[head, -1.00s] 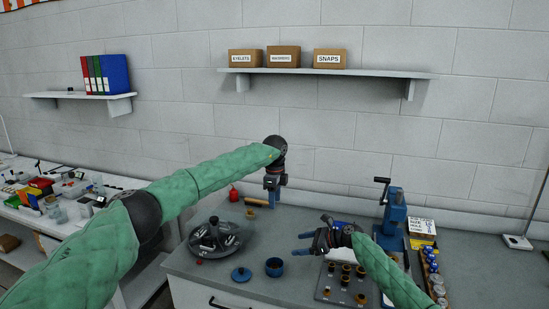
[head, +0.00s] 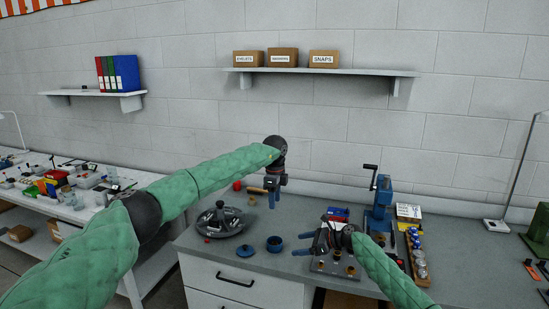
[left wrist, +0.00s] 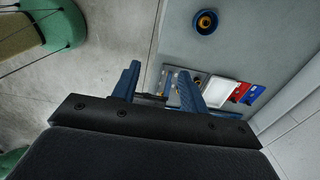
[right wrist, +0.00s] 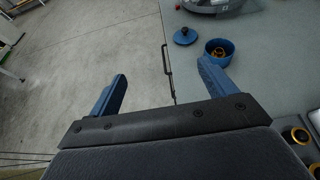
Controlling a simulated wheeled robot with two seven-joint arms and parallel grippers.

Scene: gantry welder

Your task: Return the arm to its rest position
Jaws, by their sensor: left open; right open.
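My left arm, in a green sleeve, reaches in from the left in the head view. Its gripper (head: 273,190) points down above the back of the grey bench, with nothing seen between its fingers. In the left wrist view the blue fingers (left wrist: 153,88) stand apart and empty. My right arm comes in from the lower right. Its gripper (head: 306,243) points left over the bench front, beside a small blue pot (head: 274,244). In the right wrist view its fingers (right wrist: 162,82) are apart and empty, with the pot (right wrist: 218,50) beyond them.
A round grey tray (head: 221,222) and a blue lid (head: 245,250) lie left of the pot. A blue hand press (head: 379,208) stands at the right. A wall shelf (head: 320,71) carries boxes. A white table (head: 90,212) stands at left.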

